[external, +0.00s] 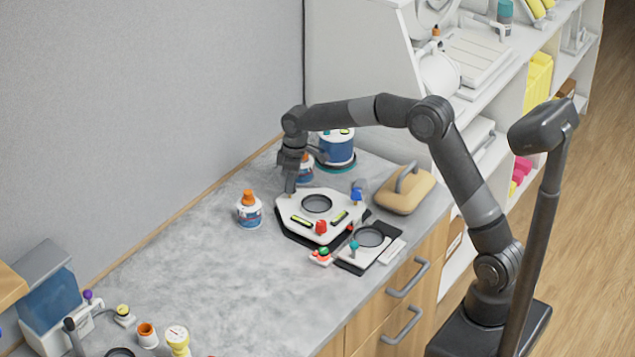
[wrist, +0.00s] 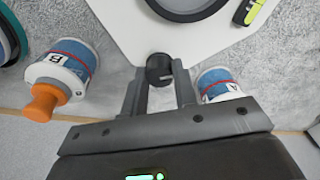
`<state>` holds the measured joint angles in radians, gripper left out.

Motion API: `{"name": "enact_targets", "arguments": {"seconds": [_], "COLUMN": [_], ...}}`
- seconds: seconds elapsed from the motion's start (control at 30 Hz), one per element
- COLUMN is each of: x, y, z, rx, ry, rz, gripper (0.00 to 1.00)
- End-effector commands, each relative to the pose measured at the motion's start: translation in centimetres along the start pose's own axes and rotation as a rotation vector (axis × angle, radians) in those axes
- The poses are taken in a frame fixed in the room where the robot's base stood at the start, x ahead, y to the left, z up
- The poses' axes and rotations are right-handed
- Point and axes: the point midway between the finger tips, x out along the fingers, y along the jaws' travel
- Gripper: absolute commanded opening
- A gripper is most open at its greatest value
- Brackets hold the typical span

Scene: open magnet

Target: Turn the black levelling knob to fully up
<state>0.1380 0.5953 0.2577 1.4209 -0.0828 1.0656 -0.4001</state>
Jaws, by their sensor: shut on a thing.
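The black levelling knob (wrist: 157,66) sits at the edge of a white, angular plate (wrist: 130,22) in the wrist view. A pale pointer mark shows on it, pointing to the right. My gripper (wrist: 160,80) is shut on the knob, with one finger on each side. In the external view, my gripper (external: 290,190) reaches down at the back left corner of the white plate (external: 293,205), and the knob is hidden there. The plate carries a dark ring, yellow-green levels, and a red and a blue knob.
Jar B (wrist: 62,72), with an orange cap, and jar A (wrist: 217,84) stand close on either side of my gripper. A blue tub (external: 338,150) on a teal base stands behind. A tan block (external: 404,193) with a handle lies right.

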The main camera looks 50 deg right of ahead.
Motion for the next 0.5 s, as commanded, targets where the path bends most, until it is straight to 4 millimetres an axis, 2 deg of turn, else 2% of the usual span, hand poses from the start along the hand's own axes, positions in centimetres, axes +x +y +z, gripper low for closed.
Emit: {"name": "enact_targets", "arguments": {"seconds": [0.5], "x": [0.13], "y": [-0.09], "z": [0.14], "rx": [-0.491], "ry": [-0.005], "rz": [-0.031], "gripper": [0.04]}}
